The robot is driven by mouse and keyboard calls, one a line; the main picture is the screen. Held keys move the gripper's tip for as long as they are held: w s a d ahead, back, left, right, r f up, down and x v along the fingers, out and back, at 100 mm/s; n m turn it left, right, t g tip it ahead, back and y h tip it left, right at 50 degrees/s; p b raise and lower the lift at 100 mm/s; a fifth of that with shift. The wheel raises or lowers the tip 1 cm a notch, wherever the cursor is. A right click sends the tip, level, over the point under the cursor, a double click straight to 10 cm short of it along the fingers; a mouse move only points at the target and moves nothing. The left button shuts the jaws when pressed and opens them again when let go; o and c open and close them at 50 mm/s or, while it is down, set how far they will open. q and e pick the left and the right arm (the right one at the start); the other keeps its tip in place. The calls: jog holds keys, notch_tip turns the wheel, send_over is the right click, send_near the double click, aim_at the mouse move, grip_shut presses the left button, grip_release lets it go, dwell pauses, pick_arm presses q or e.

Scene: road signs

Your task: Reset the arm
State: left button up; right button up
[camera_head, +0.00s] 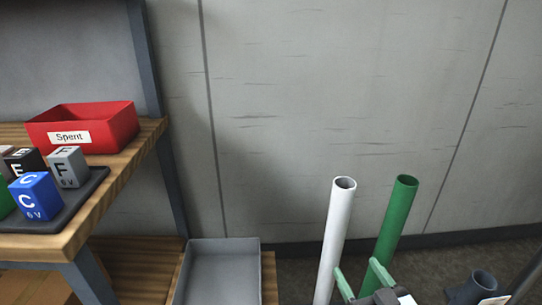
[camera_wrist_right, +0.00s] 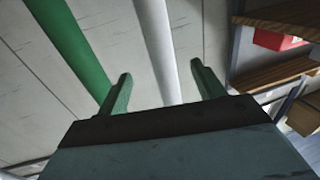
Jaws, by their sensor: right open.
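My right gripper (camera_head: 361,272) is at the bottom of the head view, its two green fingers apart. Nothing is held between them. It also shows in the right wrist view (camera_wrist_right: 163,88). A white tube (camera_head: 337,235) stands upright just left of the fingers in the head view. The tubes' lower ends are hidden. My left gripper is out of view.
A wooden shelf unit (camera_head: 130,150) stands at the left. It bears a red "Spent" bin (camera_head: 112,122) and a dark tray (camera_head: 50,218) of lettered blocks. A grey bin (camera_head: 220,275) sits lower, left of the white tube. A panelled wall (camera_head: 290,110) stands behind.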

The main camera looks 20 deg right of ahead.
jog(key=s+a+f+n+g+p, duration=0.1)
jog(key=s+a+f+g+p, duration=0.2)
jog(key=s+f+g+p, duration=0.55)
jog(key=s+a+f+n+g+p, duration=0.25)
jog(key=s+f+g, duration=0.4)
jog(key=f, duration=0.45)
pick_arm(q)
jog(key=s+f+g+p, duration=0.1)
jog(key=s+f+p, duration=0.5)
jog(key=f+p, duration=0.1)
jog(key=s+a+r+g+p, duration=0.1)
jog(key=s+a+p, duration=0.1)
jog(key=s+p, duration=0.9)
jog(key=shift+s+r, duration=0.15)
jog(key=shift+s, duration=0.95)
pick_arm(e)
jog(key=s+d+g, duration=0.1)
jog(key=s+g, duration=0.1)
jog(key=s, duration=1.5)
jog(key=shift+s+d+f+m+y, duration=0.3)
jog(key=shift+s+f+m, duration=0.05)
jog(key=shift+f, duration=0.1)
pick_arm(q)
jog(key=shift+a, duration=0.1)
